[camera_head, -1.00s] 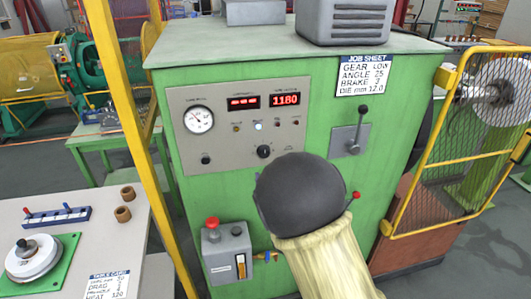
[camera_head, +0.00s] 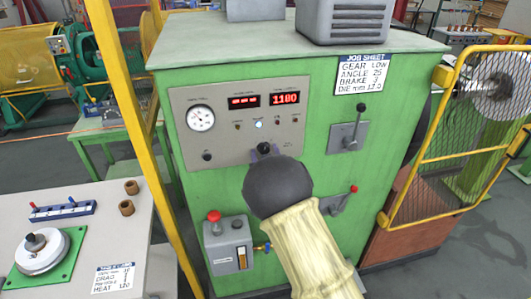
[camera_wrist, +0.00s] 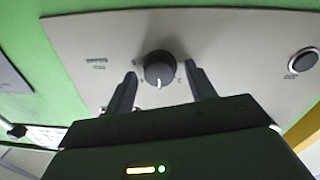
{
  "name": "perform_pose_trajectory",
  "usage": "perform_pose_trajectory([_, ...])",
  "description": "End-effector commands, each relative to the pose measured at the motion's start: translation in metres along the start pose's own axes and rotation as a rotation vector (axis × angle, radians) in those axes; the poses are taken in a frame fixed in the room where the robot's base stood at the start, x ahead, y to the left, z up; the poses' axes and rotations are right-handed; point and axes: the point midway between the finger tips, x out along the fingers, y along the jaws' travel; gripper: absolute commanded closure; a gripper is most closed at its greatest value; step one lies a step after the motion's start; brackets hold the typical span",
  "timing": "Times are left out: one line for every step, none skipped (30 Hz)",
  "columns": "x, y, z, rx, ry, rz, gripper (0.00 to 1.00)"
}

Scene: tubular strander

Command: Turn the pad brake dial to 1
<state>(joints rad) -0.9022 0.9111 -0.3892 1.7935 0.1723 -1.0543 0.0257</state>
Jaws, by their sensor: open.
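A black round dial (camera_head: 264,147) sits low on the grey panel of the green cabinet. It also shows in the wrist view (camera_wrist: 158,68), with a white pointer mark facing down in that picture. The marks around it are too small to read, so I cannot tell its setting or confirm its name. My gripper (camera_wrist: 160,72) is open, with one finger on each side of the dial. Small gaps show between the fingers and the dial. In the head view, my dark wrist covers most of the gripper below the dial.
The panel (camera_head: 183,135) also holds a gauge (camera_head: 200,117), a red display reading 1180 (camera_head: 286,98) and small lamps. A lever (camera_head: 355,130) is to the right, another red-tipped lever (camera_head: 338,202) lower down. A job sheet (camera_head: 362,75) reads BRAKE 3. A yellow post (camera_head: 130,110) stands left.

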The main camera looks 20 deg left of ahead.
Motion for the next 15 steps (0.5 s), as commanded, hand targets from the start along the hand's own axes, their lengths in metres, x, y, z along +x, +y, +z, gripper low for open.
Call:
perform_pose_trajectory([-0.0001,0.0,-0.0001,0.0,0.0,0.0,0.45])
perform_pose_trajectory([-0.0001,0.0,-0.0001,0.0,0.0,0.0,0.51])
perform_pose_trajectory([-0.0002,0.0,-0.0001,0.0,0.0,0.0,0.59])
perform_pose_trajectory([-0.0002,0.0,-0.0002,0.0,0.0,0.0,0.65])
perform_pose_trajectory([-0.0002,0.0,-0.0002,0.0,0.0,0.0,0.71])
perform_pose_trajectory([-0.0002,0.0,-0.0002,0.0,0.0,0.0,0.78])
perform_pose_trajectory([-0.0002,0.0,-0.0002,0.0,0.0,0.0,0.84])
perform_pose_trajectory([-0.0003,0.0,-0.0002,0.0,0.0,0.0,0.9])
perform_pose_trajectory([-0.0003,0.0,-0.0002,0.0,0.0,0.0,0.9])
perform_pose_trajectory([-0.0003,0.0,-0.0003,0.0,0.001,0.0,0.9])
perform_pose_trajectory([-0.0003,0.0,-0.0002,0.0,0.001,0.0,0.9])
perform_pose_trajectory([-0.0003,0.0,-0.0001,-0.002,0.001,0.0,0.9])
perform_pose_trajectory([-0.0003,-0.0001,0.0,-0.003,0.001,0.0,0.9])
perform_pose_trajectory([-0.0003,-0.0001,0.0001,-0.005,0.001,0.0,0.9])
perform_pose_trajectory([-0.0003,-0.0001,0.0003,-0.009,0.001,0.0,0.9])
